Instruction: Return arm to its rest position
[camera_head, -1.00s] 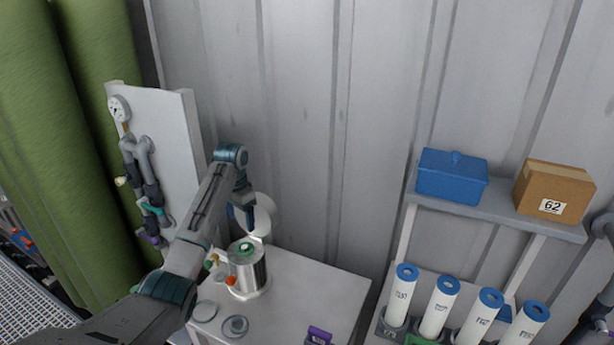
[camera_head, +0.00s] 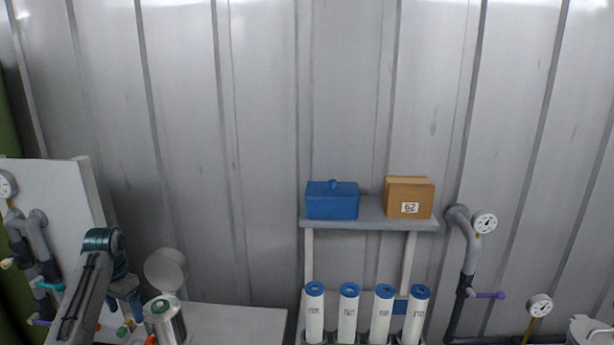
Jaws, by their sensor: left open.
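My left arm comes in from the lower left of the head view. Its gripper (camera_head: 125,308) points down and is open, just left of a steel vessel (camera_head: 165,322) with a green-topped cap. The fingertips are small and partly hidden, and I cannot tell whether they touch anything. A round pale lid (camera_head: 166,270) stands raised behind the vessel. My right gripper is not in view.
A white table (camera_head: 235,322) has clear room right of the vessel. A shelf (camera_head: 368,222) bears a blue box (camera_head: 332,202) and a cardboard box (camera_head: 409,198). Several white cartridges (camera_head: 348,315) stand below. Pipes with gauges (camera_head: 484,222) are at right; a piped panel (camera_head: 70,190) is at left.

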